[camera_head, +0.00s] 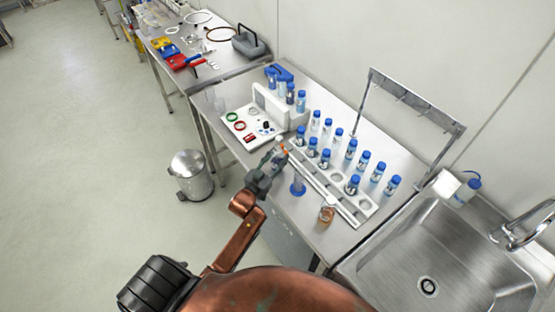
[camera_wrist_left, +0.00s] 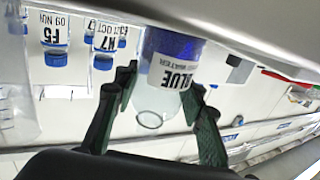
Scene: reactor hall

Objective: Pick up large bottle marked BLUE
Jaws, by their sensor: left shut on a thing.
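The large bottle marked BLUE (camera_wrist_left: 175,75) shows in the left wrist view, which appears upside down. It has a blue part, a white label and a clear end with a round rim. My left gripper (camera_wrist_left: 163,105) is shut on it, with one dark finger on each side. In the head view my left gripper (camera_head: 272,160) is over the bench's front edge, beside the left end of the white rack. There the bottle is mostly hidden or too small to make out. My right gripper is not in view.
A white rack (camera_head: 335,190) holds several blue-capped bottles. A blue-footed item (camera_head: 298,188) and an amber jar (camera_head: 326,215) stand close to my left gripper. A metal stand frame (camera_head: 420,103) and a sink (camera_head: 440,255) are right. A bin (camera_head: 191,175) stands on the floor.

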